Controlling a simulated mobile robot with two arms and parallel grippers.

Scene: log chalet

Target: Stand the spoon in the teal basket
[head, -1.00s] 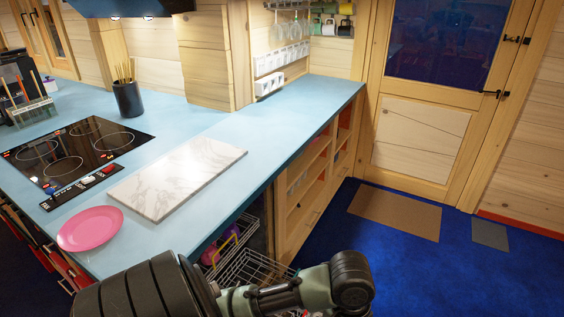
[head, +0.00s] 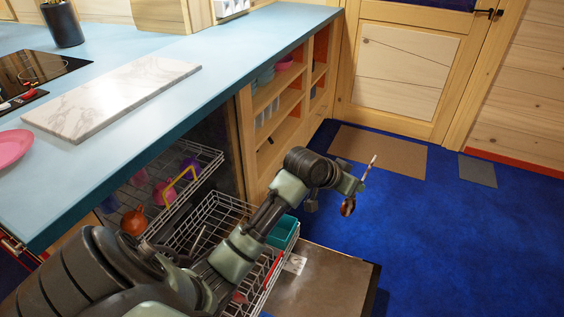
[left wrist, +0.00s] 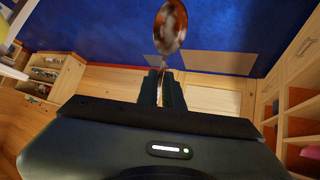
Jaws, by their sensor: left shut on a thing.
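My left gripper (head: 359,186) is shut on the spoon and holds it in the air above the blue floor. The spoon (head: 347,208) is tilted, its bowl low and its thin handle end up in the head view. In the left wrist view the shiny brownish bowl (left wrist: 170,27) sticks out beyond the fingers (left wrist: 162,90). The teal basket (head: 283,234) sits at the right side of the dishwasher's lower rack, partly hidden behind my left arm. The spoon is apart from the basket, to its right and higher in the head view. My right gripper is not in view.
The dishwasher door (head: 325,283) is folded down. The lower rack (head: 205,225) is out; the upper rack (head: 196,162) holds several cups. The blue counter (head: 170,105) with a marble board (head: 115,95) lies left. The floor (head: 480,240) at right is clear.

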